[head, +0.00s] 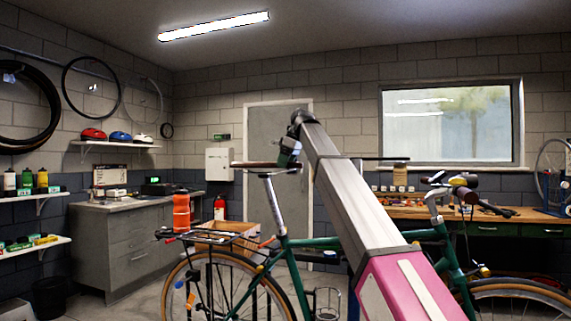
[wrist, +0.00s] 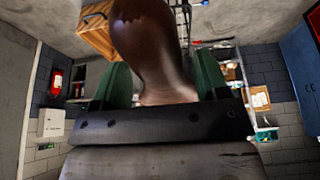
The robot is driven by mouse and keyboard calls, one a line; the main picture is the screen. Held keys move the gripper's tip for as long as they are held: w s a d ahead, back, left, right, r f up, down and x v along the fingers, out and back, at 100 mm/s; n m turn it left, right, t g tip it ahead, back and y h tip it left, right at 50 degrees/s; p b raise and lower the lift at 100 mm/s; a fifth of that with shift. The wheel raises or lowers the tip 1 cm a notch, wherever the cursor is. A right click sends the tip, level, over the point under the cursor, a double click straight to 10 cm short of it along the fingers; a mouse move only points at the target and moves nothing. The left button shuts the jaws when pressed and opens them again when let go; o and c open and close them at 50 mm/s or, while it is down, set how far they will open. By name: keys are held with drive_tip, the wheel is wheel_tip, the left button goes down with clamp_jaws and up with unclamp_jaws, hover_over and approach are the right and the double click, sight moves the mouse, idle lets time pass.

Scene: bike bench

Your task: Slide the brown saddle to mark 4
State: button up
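The brown saddle (head: 262,165) sits on its seatpost on the green bike (head: 300,243). In the wrist view the saddle (wrist: 150,40) fills the upper middle, its lower part lying between the two green fingers. My gripper (head: 287,158) is at the saddle's right end in the head view. In the wrist view my gripper (wrist: 163,82) has its fingers spread, one on each side of the saddle, and a narrow gap seems to show beside it. Firm contact cannot be made out. Any height marks on the seatpost are too small to read.
A rear rack (head: 212,238) is on the bike left of the seatpost, with an orange bottle-shaped thing (head: 181,212) near it. The handlebar (head: 455,188) is at the right. A workbench (head: 500,213) stands behind, and a grey cabinet (head: 130,240) at the left.

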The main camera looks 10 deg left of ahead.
drive_tip(key=c, duration=1.1)
drive_tip(key=shift+s+d+f, duration=0.1)
drive_tip(key=shift+d+f, duration=0.15)
drive_tip(key=shift+f, duration=0.5)
drive_tip(key=shift+d+f, duration=0.25)
drive_tip(key=shift+f, duration=0.5)
drive_tip(key=o, duration=1.3)
drive_tip(key=shift+r, duration=0.1)
drive_tip(key=v, duration=1)
drive_tip(key=shift+r, duration=0.3)
drive_tip(key=shift+d+r, duration=0.1)
